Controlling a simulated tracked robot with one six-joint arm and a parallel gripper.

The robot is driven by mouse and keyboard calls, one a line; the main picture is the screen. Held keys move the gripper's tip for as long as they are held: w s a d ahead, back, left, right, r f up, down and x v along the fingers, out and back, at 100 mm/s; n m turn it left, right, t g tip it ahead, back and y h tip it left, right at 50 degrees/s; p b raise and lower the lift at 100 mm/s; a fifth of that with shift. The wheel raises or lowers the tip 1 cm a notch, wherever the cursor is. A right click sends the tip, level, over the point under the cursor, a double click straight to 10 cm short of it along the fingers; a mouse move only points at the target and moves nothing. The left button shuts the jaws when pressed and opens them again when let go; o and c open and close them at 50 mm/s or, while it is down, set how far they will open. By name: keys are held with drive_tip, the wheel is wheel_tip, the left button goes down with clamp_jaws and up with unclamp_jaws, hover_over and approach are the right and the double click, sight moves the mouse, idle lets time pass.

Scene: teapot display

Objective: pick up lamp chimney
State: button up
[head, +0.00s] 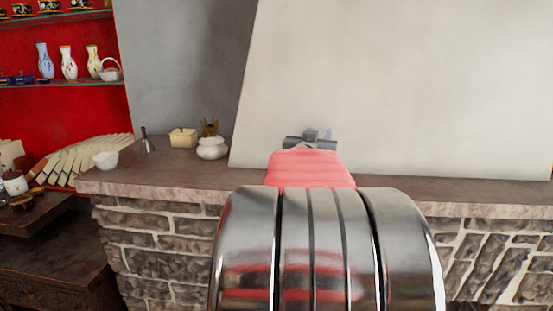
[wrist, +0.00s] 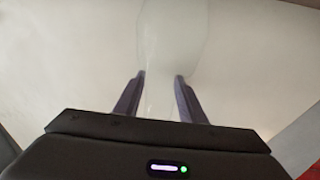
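The lamp chimney (wrist: 165,38) is a pale, see-through glass shape in the wrist view. It is wide at the top of the picture and narrows to a neck between my fingers; its lower end is hidden behind the gripper body. My gripper (wrist: 160,78) has its two dark purple fingers apart, one on each side of the neck. The fingertips look close to the glass edges, but I cannot tell whether they touch it. In the head view my gripper (head: 319,135) is over the mantel, in front of the pale hood. I cannot make out the chimney there.
The stone mantel (head: 450,190) runs across the head view, with the pale hood (head: 420,80) behind. A white pot (head: 212,148), a small box (head: 183,138), a dark bell-like item (head: 148,141) and a white bowl (head: 105,160) stand to the left. Red shelves hold vases (head: 68,63).

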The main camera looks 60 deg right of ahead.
drive_tip(key=shift+w, duration=0.1)
idle(0.3)
drive_tip(key=shift+c, duration=0.2)
clamp_jaws()
